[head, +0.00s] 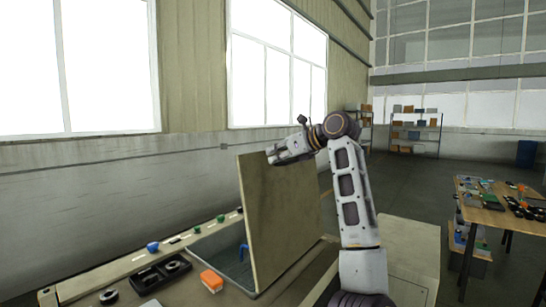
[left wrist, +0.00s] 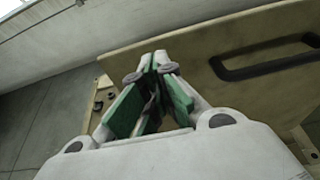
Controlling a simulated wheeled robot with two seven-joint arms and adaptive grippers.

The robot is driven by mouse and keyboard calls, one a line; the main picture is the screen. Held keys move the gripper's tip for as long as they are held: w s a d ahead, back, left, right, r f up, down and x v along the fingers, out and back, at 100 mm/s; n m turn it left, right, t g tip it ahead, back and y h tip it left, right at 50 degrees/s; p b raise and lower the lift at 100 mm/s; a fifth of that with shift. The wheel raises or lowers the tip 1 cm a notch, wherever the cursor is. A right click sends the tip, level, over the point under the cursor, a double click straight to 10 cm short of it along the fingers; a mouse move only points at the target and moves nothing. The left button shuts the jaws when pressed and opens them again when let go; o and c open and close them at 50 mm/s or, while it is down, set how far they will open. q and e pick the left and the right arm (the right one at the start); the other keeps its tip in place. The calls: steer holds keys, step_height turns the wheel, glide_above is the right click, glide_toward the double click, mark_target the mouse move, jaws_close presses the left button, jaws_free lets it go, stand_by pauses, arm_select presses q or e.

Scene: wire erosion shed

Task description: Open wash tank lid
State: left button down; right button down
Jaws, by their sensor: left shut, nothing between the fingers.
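The wash tank lid (head: 280,220) is a tan panel standing up steeply, nearly upright, at the right side of the open wash tank (head: 205,250). In the left wrist view the lid (left wrist: 220,50) fills the background, with a black bar handle (left wrist: 262,68) on its face. My left gripper (head: 272,156) is at the lid's top edge in the head view; contact cannot be told. In the left wrist view its green-padded fingers (left wrist: 153,70) are shut, with nothing held, left of the handle. My right gripper is not in view.
On the worktop by the tank are an orange block (head: 211,280), a black tray (head: 160,274), a black ring (head: 109,296) and a blue piece (head: 153,247). A cluttered table (head: 490,200) stands at the right. Shelves (head: 415,133) stand far back. Floor between is clear.

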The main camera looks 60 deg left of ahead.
arm_select(q)
steer(key=r+v, duration=0.1)
steer(key=v, duration=0.9)
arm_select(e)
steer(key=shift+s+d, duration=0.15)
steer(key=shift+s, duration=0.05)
